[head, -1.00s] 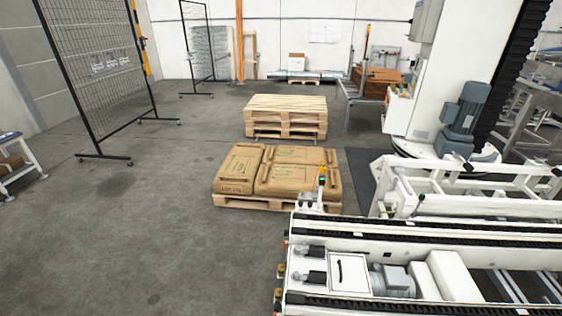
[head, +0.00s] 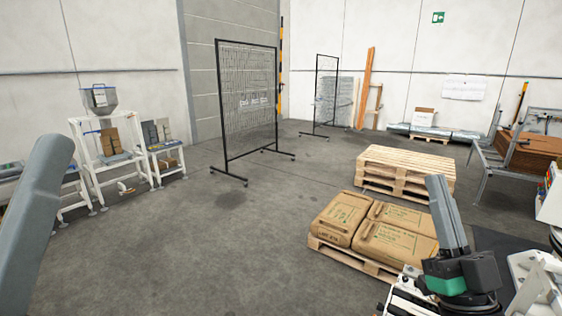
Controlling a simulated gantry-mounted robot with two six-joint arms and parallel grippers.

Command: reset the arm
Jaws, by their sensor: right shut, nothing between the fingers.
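My right gripper (head: 438,184) stands at the lower right of the head view. Its grey fingers point up, are shut together and hold nothing. Its green and black body sits below them, in front of the near right corner of the loaded pallet in the picture. I cannot tell the distance between them. A grey part of my left arm shows at the left edge. My left gripper is not in view.
Brown sacks (head: 398,240) lie on a wooden pallet (head: 352,262) at lower right. Stacked empty pallets (head: 405,171) stand behind. A mesh fence panel (head: 247,105) stands near the middle. A white hopper stand (head: 90,150) is at left. The centre floor is clear.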

